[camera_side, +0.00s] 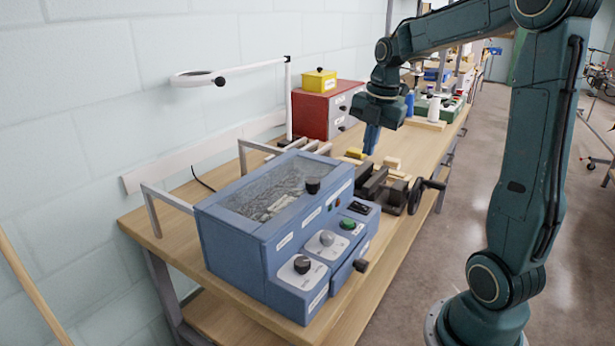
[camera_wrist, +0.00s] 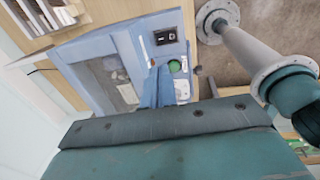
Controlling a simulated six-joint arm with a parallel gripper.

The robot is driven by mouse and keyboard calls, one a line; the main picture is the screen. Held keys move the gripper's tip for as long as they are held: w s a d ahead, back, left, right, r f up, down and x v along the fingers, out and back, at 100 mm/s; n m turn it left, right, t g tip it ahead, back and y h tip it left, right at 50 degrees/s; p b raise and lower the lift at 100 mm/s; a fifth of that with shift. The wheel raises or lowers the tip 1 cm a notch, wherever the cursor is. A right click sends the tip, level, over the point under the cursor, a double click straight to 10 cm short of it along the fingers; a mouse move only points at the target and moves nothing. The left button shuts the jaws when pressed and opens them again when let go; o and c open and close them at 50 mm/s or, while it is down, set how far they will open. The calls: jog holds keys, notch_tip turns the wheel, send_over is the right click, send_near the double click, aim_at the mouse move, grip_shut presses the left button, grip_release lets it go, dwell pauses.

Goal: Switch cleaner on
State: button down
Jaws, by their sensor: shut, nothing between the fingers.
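The cleaner (camera_side: 245,232) is a blue box on the workbench with a clear window in its lid, and it also shows in the wrist view (camera_wrist: 122,42). Its front panel has a black rocker switch (camera_side: 359,207), a green button (camera_side: 347,224) and round dials. In the wrist view the black switch (camera_wrist: 166,36) and green button (camera_wrist: 175,66) lie just beyond my fingertips. My gripper (camera_side: 370,151) is shut and empty, with blue fingers pointing down, above the bench and behind the cleaner in the side view. In the wrist view my fingers (camera_wrist: 160,68) overlap part of the panel.
A dark vise (camera_side: 385,188) with a handle stands right of the cleaner, with wooden blocks nearby. A red cabinet (camera_side: 325,110) carries a yellow box (camera_side: 320,80). A magnifier lamp (camera_side: 200,78) stands at the back. Metal handles rise beside the cleaner.

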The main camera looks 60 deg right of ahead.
aim_at(357, 204)
jog(key=shift+f, duration=0.15)
jog(key=f, duration=0.4)
jog(key=w+f, duration=0.1)
jog(key=f, duration=0.4)
jog(key=w+f, duration=0.1)
jog(key=f, duration=0.3)
jog(key=shift+f, duration=0.3)
jog(key=shift+w+f+g, duration=0.1)
jog(key=shift+f+g, duration=0.15)
jog(key=shift+g, duration=0.05)
jog(key=shift+s, duration=0.25)
jog(key=shift+s+r, duration=0.2)
jog(key=shift+s, duration=0.4)
jog(key=shift+r, duration=0.2)
